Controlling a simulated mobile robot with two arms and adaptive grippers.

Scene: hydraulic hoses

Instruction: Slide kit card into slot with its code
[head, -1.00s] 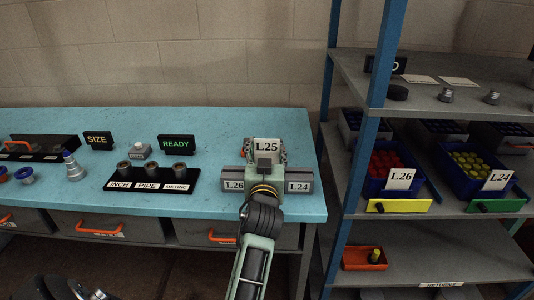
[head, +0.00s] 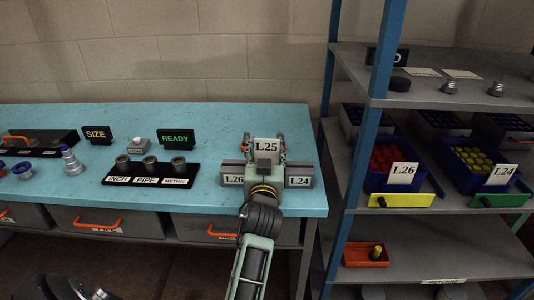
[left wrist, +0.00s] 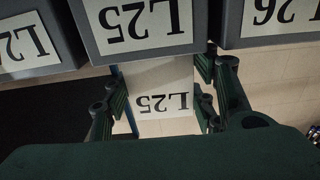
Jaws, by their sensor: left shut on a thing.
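The white kit card (head: 267,147), printed L25, stands upright in my left gripper (head: 267,165) above the middle of a grey slot rack. My left gripper is shut on the card, one finger on each side of it. The left wrist view shows the card (left wrist: 165,103) upside down between the fingers, right at the edge of the middle slot block (left wrist: 108,50), whose label also reads L25. I cannot tell how deep the card sits. The rack's outer blocks read L26 (head: 233,180) and L24 (head: 299,181). My right gripper is not in view.
The rack stands near the blue bench's (head: 220,196) right end. Left of it are a black socket holder (head: 150,174) and a READY sign (head: 176,138). A shelf with blue bins, tagged L26 (head: 402,172) and L24 (head: 501,174), stands close on the right.

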